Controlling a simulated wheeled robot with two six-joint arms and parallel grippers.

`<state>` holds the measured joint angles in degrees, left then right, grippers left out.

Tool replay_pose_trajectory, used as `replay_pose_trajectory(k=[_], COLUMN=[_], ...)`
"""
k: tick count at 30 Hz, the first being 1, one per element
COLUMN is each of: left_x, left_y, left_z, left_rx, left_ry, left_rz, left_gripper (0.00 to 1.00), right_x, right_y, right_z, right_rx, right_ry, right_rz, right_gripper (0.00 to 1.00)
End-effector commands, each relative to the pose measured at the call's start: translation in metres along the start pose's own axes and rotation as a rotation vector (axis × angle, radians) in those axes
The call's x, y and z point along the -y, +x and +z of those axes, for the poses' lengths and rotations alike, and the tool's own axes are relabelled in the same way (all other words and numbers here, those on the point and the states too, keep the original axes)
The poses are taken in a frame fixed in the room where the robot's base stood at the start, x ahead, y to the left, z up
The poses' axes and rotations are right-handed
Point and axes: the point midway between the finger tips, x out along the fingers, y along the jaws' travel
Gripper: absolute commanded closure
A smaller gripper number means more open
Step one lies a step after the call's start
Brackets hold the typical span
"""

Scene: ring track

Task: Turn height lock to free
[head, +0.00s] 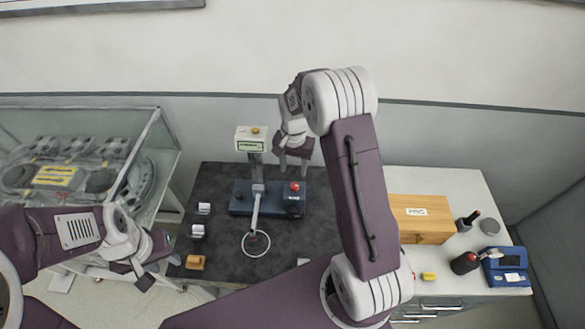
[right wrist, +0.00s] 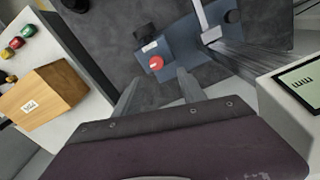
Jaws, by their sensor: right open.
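A height gauge with a dark blue base (head: 240,200) stands on the dark mat. Its column carries a box with a green display (head: 252,142), which also shows in the right wrist view (right wrist: 303,84). A red knob (head: 295,186) sits on a dark block at the base's right; it also shows in the right wrist view (right wrist: 156,63). I cannot tell which part is the height lock. My right gripper (head: 294,167) is open and empty, pointing down beside the column, above the red knob. My left gripper (head: 150,272) hangs left of the mat; its jaws are unclear.
A thin arm with a metal ring (head: 256,243) reaches forward from the gauge. Small white blocks and an orange block (head: 195,262) lie on the mat's left. A glass case (head: 90,150) stands left. A wooden box (head: 420,215) and a blue device (head: 505,268) are at right.

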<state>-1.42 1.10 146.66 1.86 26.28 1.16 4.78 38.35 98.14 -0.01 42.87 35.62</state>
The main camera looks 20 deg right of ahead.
Motion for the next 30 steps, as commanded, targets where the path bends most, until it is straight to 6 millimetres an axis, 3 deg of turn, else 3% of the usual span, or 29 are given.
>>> replay_pose_trajectory(k=[3,11,21,30], left_x=[0.0,0.0,-0.001,-0.001], left_y=[-0.012,-0.015,-0.041,-0.045], left_z=[-0.001,-0.001,-0.004,-0.005], left_rx=[0.0,0.0,0.0,0.0], left_ry=[0.0,0.0,0.0,0.0], left_rz=[0.0,0.0,0.0,0.0], left_gripper=[0.64,0.64,0.64,0.64], right_x=[-0.003,-0.004,-0.005,-0.004], right_y=[-0.008,-0.003,0.06,0.083], right_z=[0.001,0.001,0.002,0.001], right_rx=[0.01,0.013,0.013,0.009], right_ry=[0.005,0.007,0.007,0.007], right_rz=[0.007,0.009,0.009,0.006], right_gripper=[0.52,0.52,0.52,0.52])
